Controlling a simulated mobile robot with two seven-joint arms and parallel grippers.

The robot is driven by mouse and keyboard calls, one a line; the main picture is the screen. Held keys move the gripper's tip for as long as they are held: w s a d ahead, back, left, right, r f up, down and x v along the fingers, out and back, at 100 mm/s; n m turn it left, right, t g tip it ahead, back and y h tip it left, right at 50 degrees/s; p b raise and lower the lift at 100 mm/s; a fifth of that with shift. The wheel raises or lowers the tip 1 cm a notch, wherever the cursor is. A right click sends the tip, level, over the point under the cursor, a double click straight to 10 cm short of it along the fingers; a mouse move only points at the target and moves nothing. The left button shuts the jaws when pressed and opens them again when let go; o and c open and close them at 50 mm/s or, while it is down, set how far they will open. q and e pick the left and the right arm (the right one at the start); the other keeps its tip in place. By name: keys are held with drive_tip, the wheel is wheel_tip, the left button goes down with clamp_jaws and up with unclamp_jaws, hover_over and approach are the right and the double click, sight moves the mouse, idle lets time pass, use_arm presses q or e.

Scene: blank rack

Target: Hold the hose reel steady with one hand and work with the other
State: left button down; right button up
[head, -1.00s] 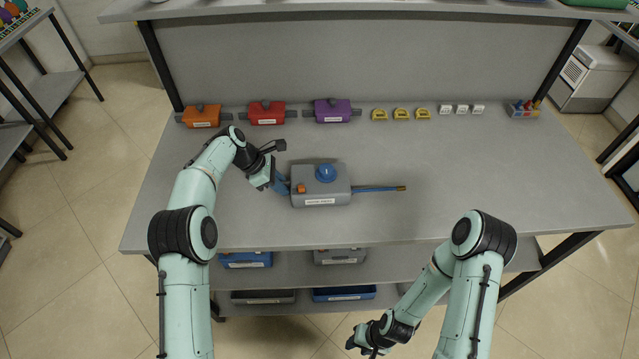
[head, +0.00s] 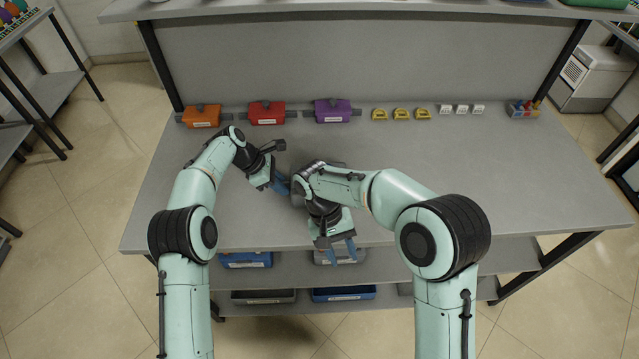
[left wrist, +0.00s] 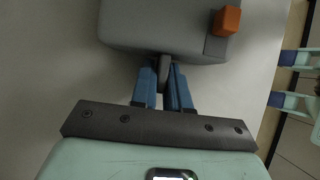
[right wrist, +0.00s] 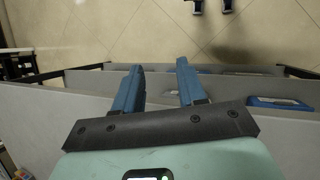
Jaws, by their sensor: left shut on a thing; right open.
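The hose reel, a grey housing (left wrist: 165,25) with an orange block on one corner, fills the top of the left wrist view. In the head view my right arm covers it, and its hose cannot be seen now. My left gripper (head: 285,187), in the left wrist view (left wrist: 164,80), is shut on a dark tab at the reel's near edge. My right gripper (head: 344,256) points down near the table's front edge, open and empty, with fingers apart in the right wrist view (right wrist: 160,68).
Along the back of the table (head: 520,180) stand orange (head: 203,117), red (head: 266,114) and purple (head: 332,112) boxes, yellow pieces (head: 401,114), white labelled pieces (head: 461,109) and a small holder (head: 523,110). Bins, including a blue one (head: 344,294), sit on shelves below. The table's right side is clear.

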drive_tip(key=w+a+r+t, duration=0.2)
drive_tip(key=w+a+r, duration=0.1)
drive_tip(key=w+r, duration=0.3)
wheel_tip(320, 180, up, 6)
drive_tip(key=t+y, duration=0.4)
drive_tip(key=t, duration=0.1)
hover_over(298, 201)
drive_tip(key=w+d, duration=0.1)
drive_tip(key=shift+w+f+m, duration=0.25)
drive_tip(key=shift+f+m, duration=0.05)
drive_tip(key=shift+m, duration=0.1)
drive_tip(key=shift+s+f+x, duration=0.1)
drive_tip(key=shift+s+x, duration=0.2)
drive_tip(key=shift+x, duration=1.05)
drive_tip(key=shift+s+f+x, duration=0.1)
drive_tip(key=shift+s+x, duration=0.2)
drive_tip(key=shift+x, duration=1)
drive_tip(key=shift+s+x, duration=0.3)
drive_tip(key=shift+x, duration=1.05)
drive_tip(key=shift+d, duration=0.2)
drive_tip(key=c, duration=0.7)
